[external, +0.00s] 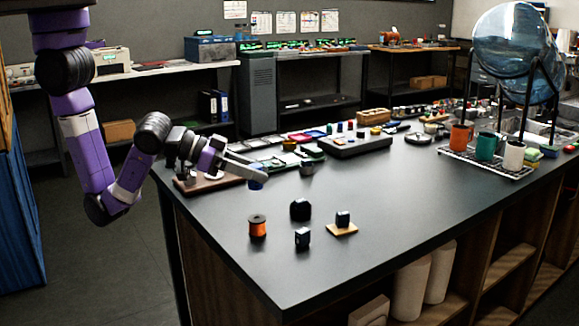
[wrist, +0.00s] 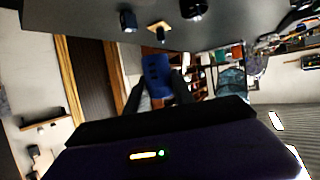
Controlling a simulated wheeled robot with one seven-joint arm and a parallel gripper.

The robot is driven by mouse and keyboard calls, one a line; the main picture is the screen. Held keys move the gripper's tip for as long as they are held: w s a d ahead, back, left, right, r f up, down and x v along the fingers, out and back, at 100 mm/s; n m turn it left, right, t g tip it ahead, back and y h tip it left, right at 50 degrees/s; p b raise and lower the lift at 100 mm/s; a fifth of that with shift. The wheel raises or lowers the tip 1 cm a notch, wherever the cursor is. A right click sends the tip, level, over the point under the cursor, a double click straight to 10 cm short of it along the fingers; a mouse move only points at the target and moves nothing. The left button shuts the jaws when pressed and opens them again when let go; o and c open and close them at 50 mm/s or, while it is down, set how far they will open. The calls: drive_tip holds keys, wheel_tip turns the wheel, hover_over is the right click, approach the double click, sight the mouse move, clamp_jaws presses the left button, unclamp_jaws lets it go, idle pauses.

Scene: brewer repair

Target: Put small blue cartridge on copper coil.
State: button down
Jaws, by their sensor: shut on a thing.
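My gripper (external: 262,174) is over the left part of the dark table, shut on a small blue cartridge (external: 256,184). In the wrist view the blue cartridge (wrist: 157,70) sits between the two fingers of my gripper (wrist: 158,88). The copper coil (external: 257,227) is an orange spool with dark ends, standing upright on the table. It is nearer the camera than my gripper and apart from the held cartridge. I cannot make out the coil in the wrist view.
A small dark blue block (external: 302,238) and a larger dark piece (external: 300,209) stand right of the coil. Another dark block (external: 343,218) sits on a wooden square (external: 342,230). Cups on a rack (external: 487,163) stand at right. The front table surface is clear.

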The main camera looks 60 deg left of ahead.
drive_tip(key=shift+f, duration=3.9)
drive_tip(key=shift+f+b, duration=0.15)
drive_tip(key=shift+b, duration=0.2)
drive_tip(key=c, duration=1.1)
unclamp_jaws()
drive_tip(key=shift+s+a+r, duration=0.1)
drive_tip(key=shift+r, duration=0.1)
drive_tip(key=shift+p+v, duration=1)
drive_tip(key=shift+v, duration=4.85)
